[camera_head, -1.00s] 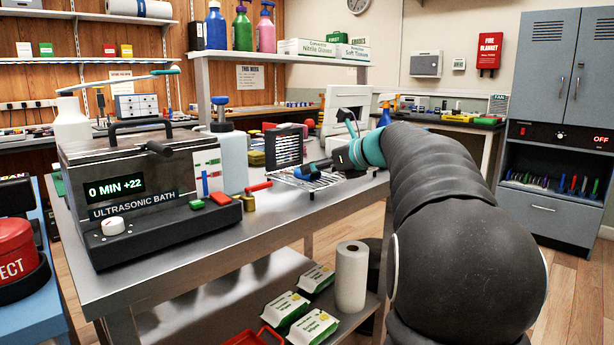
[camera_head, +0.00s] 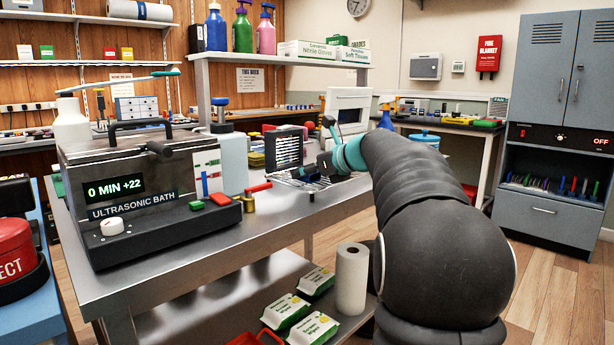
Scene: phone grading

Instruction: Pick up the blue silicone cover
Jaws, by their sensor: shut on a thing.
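My gripper (camera_head: 316,171) is small and dark in the head view, at the end of the teal wrist, low over the wire rack (camera_head: 290,183) on the steel bench. It is shut on the blue silicone cover (camera_head: 308,173), of which only a small blue patch shows at the fingers. The rest of the cover is hidden by the fingers and wrist. I cannot tell whether the cover still touches the rack.
A dark upright slotted rack (camera_head: 284,148) stands just behind the wire rack. The ultrasonic bath (camera_head: 130,195) fills the bench's left, with a red-handled brass object (camera_head: 250,200) beside it. The bench front (camera_head: 290,215) is clear. A paper roll (camera_head: 351,278) stands below.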

